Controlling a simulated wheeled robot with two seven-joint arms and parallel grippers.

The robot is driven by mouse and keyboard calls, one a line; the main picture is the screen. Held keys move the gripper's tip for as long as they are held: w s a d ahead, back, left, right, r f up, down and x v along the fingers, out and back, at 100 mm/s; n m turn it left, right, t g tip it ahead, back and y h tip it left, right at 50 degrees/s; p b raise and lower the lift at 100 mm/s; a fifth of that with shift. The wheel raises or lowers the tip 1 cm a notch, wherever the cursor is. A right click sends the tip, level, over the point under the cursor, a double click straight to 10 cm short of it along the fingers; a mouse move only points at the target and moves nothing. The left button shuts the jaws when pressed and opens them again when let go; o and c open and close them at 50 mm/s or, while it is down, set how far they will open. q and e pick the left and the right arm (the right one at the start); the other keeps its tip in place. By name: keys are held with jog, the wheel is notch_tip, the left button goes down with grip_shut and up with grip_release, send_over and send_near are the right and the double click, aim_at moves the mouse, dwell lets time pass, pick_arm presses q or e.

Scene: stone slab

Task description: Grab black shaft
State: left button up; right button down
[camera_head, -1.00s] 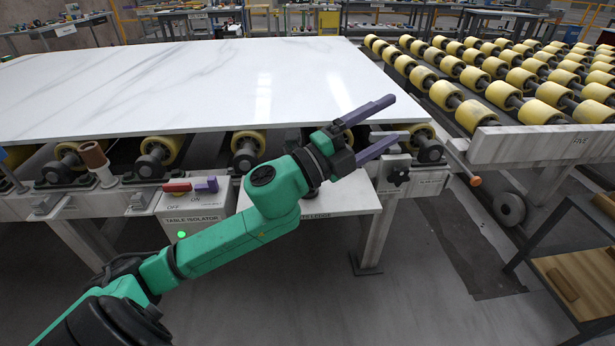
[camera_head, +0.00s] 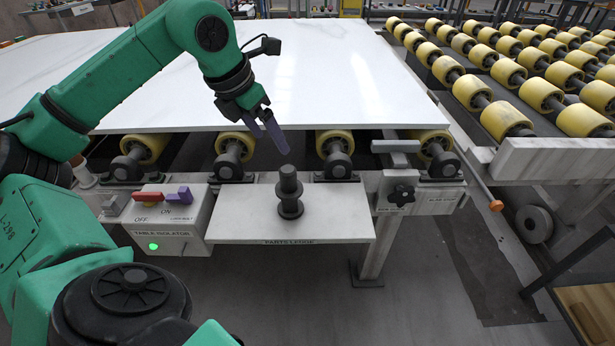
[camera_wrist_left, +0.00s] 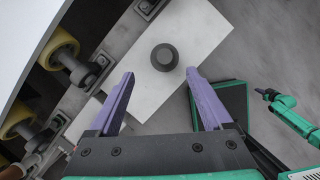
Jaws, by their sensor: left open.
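The black shaft (camera_head: 289,190) stands upright on the white parts ledge (camera_head: 330,226), with a wider collar near its base. In the left wrist view the shaft (camera_wrist_left: 164,57) shows from above as a dark round shape, ahead of and between the fingertips. My left gripper (camera_head: 268,137) has purple fingers and points down over the slab's front edge, above and to the left of the shaft. In the left wrist view its fingers (camera_wrist_left: 160,74) are open with nothing between them. The gripper and shaft are apart.
The white stone slab (camera_head: 300,85) lies on yellow rollers behind the ledge. A table isolator box (camera_head: 165,225) with red and purple switches is left of the ledge. A black knob (camera_head: 401,195) is on its right. The air around the shaft is clear.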

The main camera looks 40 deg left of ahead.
aim_at(285, 170)
pick_arm(q)
jog(key=x, duration=0.2)
jog(key=s+x, duration=0.1)
jog(key=x, duration=0.3)
jog(key=shift+s+d+f+b, duration=0.15)
jog(key=shift+f+b, duration=0.15)
jog(key=shift+f, duration=0.2)
jog(key=x, duration=0.6)
jog(key=shift+w+d+f, duration=0.1)
jog(key=shift+w+d, duration=0.1)
jog(key=shift+w, duration=0.15)
jog(key=shift+s, duration=0.1)
jog(key=c, duration=0.9)
grip_shut()
pick_arm(e)
jog(key=s, duration=0.3)
jog(key=shift+s+f, duration=0.25)
jog(key=shift+s, duration=0.1)
